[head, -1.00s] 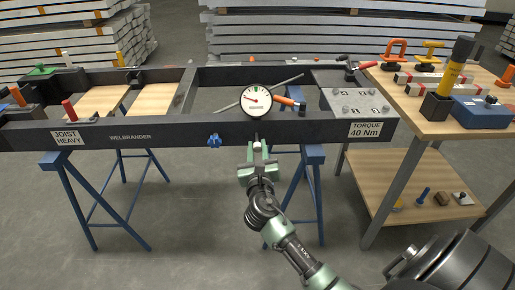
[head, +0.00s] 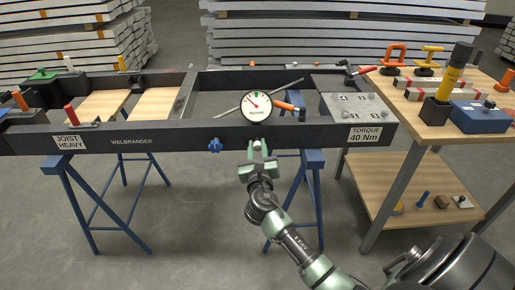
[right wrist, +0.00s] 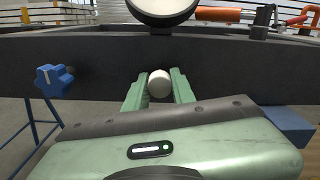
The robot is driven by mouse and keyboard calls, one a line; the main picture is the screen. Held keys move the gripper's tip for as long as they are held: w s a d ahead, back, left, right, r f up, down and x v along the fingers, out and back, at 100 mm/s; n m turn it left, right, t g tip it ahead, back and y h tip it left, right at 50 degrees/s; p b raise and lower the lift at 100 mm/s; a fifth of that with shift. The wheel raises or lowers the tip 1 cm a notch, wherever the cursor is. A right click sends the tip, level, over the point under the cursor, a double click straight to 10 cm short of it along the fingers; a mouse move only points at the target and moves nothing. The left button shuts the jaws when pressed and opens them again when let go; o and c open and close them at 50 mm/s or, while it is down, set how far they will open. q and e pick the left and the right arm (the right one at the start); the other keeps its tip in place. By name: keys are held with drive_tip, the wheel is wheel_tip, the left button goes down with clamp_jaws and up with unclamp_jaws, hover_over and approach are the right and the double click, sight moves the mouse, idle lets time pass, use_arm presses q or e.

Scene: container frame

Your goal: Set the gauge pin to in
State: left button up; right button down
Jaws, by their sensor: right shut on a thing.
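The round white gauge (head: 256,106) stands on the front beam of the dark frame (head: 185,136); its red needle points up and left. Below it, a white rounded pin (head: 257,145) sticks out of the beam's front face. My right gripper (head: 260,160) is at this pin. In the right wrist view the pin's white end (right wrist: 159,83) sits between the two green fingers (right wrist: 159,90), which are shut on it. The pin's shaft is hidden behind its end. My left gripper is not in view.
A blue star knob (head: 215,145) is on the beam face, left of my gripper; it also shows in the right wrist view (right wrist: 53,81). Blue trestles (head: 312,195) stand below the frame. A wooden workbench (head: 432,122) with tools is at the right.

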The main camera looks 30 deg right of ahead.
drive_tip(key=c, duration=1.2)
unclamp_jaws()
drive_tip(key=shift+o, duration=0.2)
drive_tip(key=shift+s, duration=0.1)
drive_tip(key=shift+s+a, duration=0.25)
drive_tip(key=shift+s, duration=0.05)
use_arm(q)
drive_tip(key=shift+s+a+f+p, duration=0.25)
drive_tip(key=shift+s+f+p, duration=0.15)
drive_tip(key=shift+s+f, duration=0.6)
use_arm(e)
drive_tip(key=v, duration=0.7)
drive_tip(key=shift+w, duration=0.1)
